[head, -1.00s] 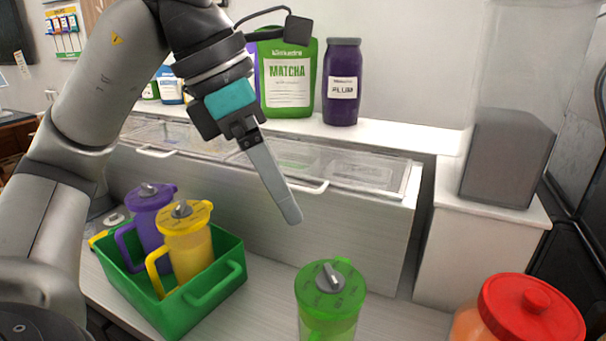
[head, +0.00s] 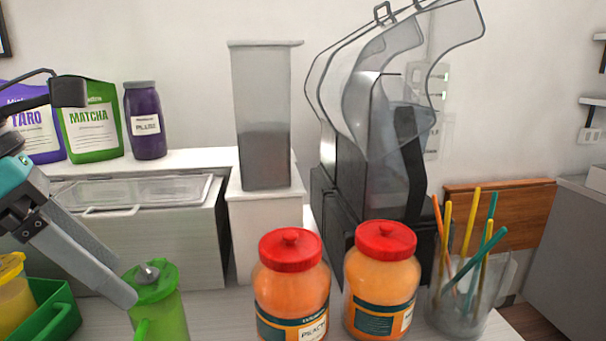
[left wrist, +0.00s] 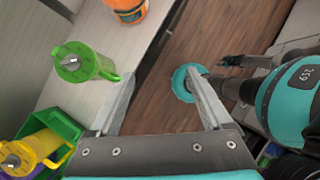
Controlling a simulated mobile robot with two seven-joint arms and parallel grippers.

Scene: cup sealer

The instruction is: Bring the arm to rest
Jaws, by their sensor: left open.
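My left gripper (head: 125,297) is in the lower left of the head view, its long grey finger pointing down to the right beside a green lidded pitcher (head: 158,310). In the left wrist view my left gripper (left wrist: 165,92) shows two fingers spread apart with nothing between them but the floor beyond. The green pitcher (left wrist: 85,65) shows there to the left of the fingers, apart from them.
Two red-lidded orange jars (head: 290,290) (head: 382,285) and a cup of coloured straws (head: 465,290) stand on the counter. A green bin (head: 45,320) with a yellow pitcher (head: 14,300) is at far left. The sealer machine (head: 375,150) stands behind. The wooden floor (left wrist: 220,30) is open beyond the counter.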

